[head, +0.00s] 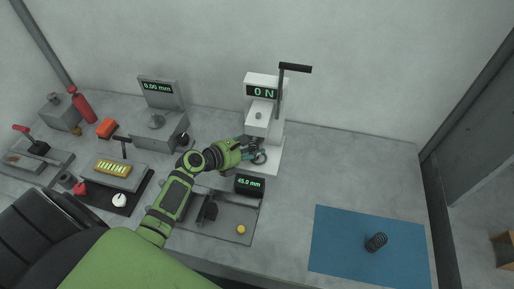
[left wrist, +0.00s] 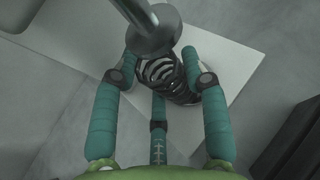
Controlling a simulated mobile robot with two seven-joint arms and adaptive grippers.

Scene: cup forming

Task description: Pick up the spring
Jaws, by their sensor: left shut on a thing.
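A dark coil spring (left wrist: 166,80) is between the teal fingers of my left gripper (left wrist: 164,76) in the left wrist view. The fingers are shut on it. It sits over the white base plate (left wrist: 225,48) of the press, under a round metal plunger (left wrist: 152,28). In the head view my left gripper (head: 258,156) is at the white press (head: 272,110), and the held spring is mostly hidden there. The press display reads 0 N. A second dark coil spring (head: 376,242) lies on the blue mat (head: 335,230) at the right. My right gripper is not in view.
A grey fixture (head: 225,222) with a 45.0 mm display stands in front of the press. A gauge (head: 160,92) reading 0.00 mm is at back left. Other tools and a red bottle (head: 83,106) fill the left.

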